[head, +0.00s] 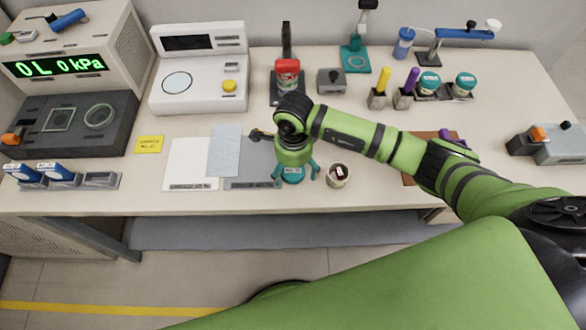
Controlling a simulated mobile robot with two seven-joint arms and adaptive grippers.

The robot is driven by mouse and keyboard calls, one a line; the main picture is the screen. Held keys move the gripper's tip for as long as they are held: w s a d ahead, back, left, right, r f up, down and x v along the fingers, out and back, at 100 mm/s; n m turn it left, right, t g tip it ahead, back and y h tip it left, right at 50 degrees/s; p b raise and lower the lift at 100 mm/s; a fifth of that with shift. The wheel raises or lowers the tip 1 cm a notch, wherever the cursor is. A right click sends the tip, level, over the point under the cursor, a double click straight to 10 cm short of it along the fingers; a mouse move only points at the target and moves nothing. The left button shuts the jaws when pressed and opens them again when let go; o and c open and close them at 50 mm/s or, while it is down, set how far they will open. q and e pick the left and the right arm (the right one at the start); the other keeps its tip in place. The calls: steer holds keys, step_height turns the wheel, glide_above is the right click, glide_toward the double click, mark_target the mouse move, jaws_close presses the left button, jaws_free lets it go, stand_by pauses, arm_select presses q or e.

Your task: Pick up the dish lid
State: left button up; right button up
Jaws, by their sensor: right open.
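A round teal piece with a white label, which looks like the dish lid (292,176), is on the table near its front edge. My right gripper (295,173) is over it, pointing down, with its fingers open on either side. I cannot tell whether the fingers touch it; the gripper body hides its far side. A small round open dish (338,176) with something dark red and white inside stands just to the right. My left gripper is not in view.
Grey and white mats (190,163) lie left of the gripper. A brown tray (412,172) lies partly under my right arm. Two teal-topped containers (428,82) (465,84) stand in a holder behind. A red-topped device (287,73) stands at the back.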

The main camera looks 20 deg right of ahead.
steer(key=c, duration=1.1)
steer(key=shift+c, duration=0.2)
steer(key=shift+r, duration=0.15)
